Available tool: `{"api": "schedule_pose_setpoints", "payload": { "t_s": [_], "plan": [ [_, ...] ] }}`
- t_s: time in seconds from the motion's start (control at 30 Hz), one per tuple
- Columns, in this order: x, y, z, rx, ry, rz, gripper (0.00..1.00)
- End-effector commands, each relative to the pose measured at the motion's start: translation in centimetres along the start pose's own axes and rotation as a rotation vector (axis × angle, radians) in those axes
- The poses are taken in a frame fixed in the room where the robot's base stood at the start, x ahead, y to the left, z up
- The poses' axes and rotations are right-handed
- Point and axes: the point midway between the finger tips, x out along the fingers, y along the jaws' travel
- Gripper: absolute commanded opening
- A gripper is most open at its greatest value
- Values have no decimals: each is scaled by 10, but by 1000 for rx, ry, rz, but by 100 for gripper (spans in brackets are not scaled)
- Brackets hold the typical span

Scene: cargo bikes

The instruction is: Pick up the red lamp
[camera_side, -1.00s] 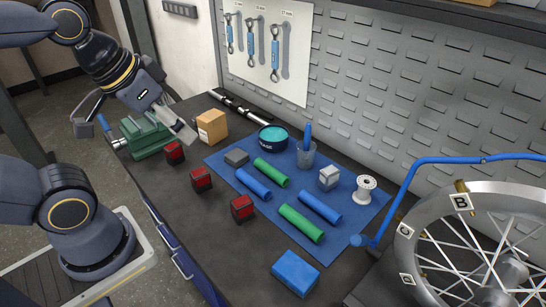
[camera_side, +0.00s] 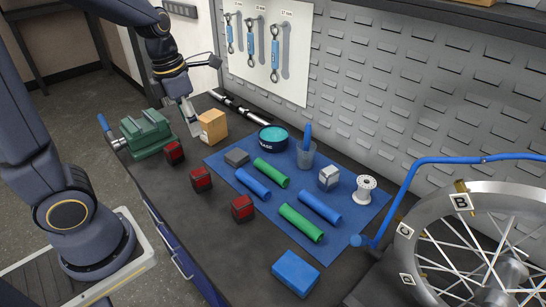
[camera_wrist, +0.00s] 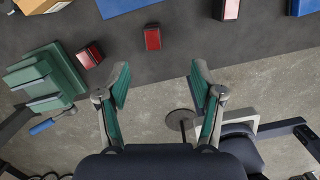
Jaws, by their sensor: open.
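Three similar small red lamps with dark housings stand in a slanting row on the dark bench. In the side view they are the lamp by the vise (camera_side: 174,153), the middle lamp (camera_side: 201,179) and the front lamp (camera_side: 242,208). In the wrist view, red lamps show at the left (camera_wrist: 89,55), middle (camera_wrist: 152,38) and upper right (camera_wrist: 228,8). My gripper (camera_side: 203,96) is raised above the bench's far end, near the cardboard box. In the wrist view my gripper (camera_wrist: 160,84) is open and empty, its fingers apart, with the lamps beyond the fingertips.
A green vise (camera_side: 146,134) and cardboard box (camera_side: 212,127) flank the far lamp. A blue mat (camera_side: 222,160) holds grips, a tin, a cup and a spool. A blue box (camera_side: 296,272) and wheel (camera_side: 470,245) are at the front right. Bare bench surrounds the lamps.

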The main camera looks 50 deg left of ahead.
Motion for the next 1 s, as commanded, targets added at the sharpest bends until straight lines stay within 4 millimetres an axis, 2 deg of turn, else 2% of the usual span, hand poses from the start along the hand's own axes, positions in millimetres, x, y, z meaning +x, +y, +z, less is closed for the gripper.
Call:
{"api": "schedule_pose_setpoints", "payload": {
  "t_s": [0.03,0.17,0.37,0.7,1.0],
  "plan": [
    [13,9,-4,-45,49,0,67],
    [32,20,-14,-77,127,2,67],
    [57,18,-20,-77,157,-4,67],
    [133,18,-32,-76,157,-4,67],
    [161,18,-34,-74,153,-3,67]
  ]
}}
